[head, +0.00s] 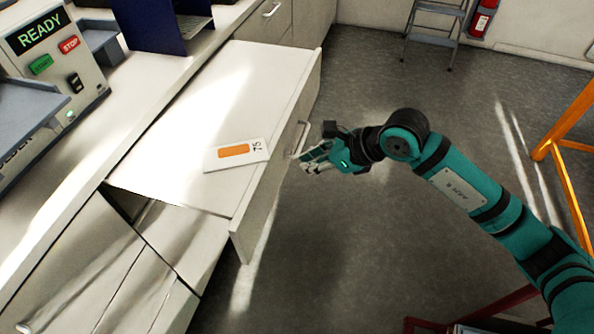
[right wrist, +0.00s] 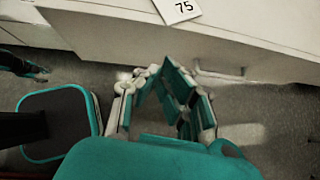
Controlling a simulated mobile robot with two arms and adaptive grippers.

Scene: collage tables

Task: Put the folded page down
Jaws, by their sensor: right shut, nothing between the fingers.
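A flat white card with an orange strip and the number 75 (head: 236,154), which I take to be the folded page, lies on the white top of the pulled-out drawer (head: 215,85). Part of the card (right wrist: 180,6) shows at the top edge of the right wrist view. My right gripper (head: 310,160) is just right of the drawer front, apart from the card.
The drawer front with its handle (head: 302,138) stands close to my right gripper. A machine with a READY display (head: 40,33) and a dark blue stand (head: 150,25) are on the counter at left. A step ladder (head: 435,25) and orange frame (head: 568,140) stand beyond open floor.

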